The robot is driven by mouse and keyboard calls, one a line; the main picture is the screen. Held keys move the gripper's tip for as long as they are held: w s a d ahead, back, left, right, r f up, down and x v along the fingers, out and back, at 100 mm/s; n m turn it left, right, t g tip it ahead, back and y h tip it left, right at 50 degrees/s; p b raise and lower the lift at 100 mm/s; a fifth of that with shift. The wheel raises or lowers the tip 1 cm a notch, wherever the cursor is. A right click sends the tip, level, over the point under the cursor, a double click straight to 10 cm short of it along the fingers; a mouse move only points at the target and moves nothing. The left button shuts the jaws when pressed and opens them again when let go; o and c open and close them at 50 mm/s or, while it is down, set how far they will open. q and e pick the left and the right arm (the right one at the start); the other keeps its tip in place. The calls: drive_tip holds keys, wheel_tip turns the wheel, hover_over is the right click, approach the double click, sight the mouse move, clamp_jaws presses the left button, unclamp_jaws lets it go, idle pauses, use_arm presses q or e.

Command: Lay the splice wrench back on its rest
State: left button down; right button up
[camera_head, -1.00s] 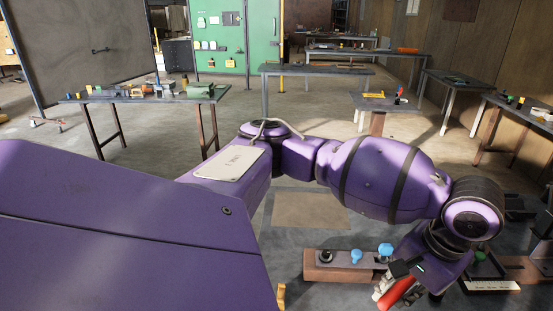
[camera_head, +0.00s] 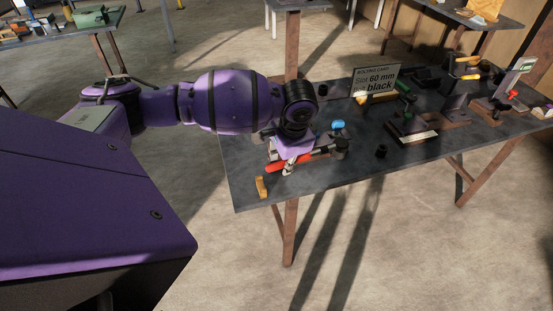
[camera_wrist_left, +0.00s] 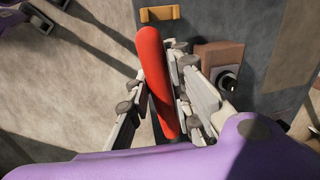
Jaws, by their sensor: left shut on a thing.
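The splice wrench shows as a red handle (camera_head: 283,166) at the left end of the dark workbench. In the left wrist view the red handle (camera_wrist_left: 150,55) lies between the fingers of my left gripper (camera_wrist_left: 162,85). My left gripper (camera_head: 290,163) is shut on it, low over the bench near its front left edge. My right gripper is out of view.
A bolting card (camera_head: 376,82) stands farther back. Several fixtures (camera_head: 410,128) fill the bench's right part. The front left strip of the dark bench (camera_head: 236,180) is bare.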

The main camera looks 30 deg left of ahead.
use_arm(q)
drive_tip(key=a+f, duration=0.1)
drive_tip(key=w+a+m, duration=0.1)
drive_tip(key=a, duration=0.1)
drive_tip(key=shift+w+a+f, duration=0.1)
drive_tip(key=shift+f, duration=0.3)
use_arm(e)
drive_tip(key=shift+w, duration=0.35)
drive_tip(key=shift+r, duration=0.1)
use_arm(q)
drive_tip(key=x, duration=0.3)
drive_tip(key=d+x, duration=0.1)
drive_tip(key=x, duration=0.1)
drive_tip(key=shift+s+f+b, duration=0.1)
drive_tip(key=shift+s+b, duration=0.2)
drive_tip(key=shift+s, duration=0.1)
drive_tip(key=shift+f+t, duration=0.3)
drive_tip(key=shift+f, duration=0.15)
drive_tip(key=shift+w, duration=0.1)
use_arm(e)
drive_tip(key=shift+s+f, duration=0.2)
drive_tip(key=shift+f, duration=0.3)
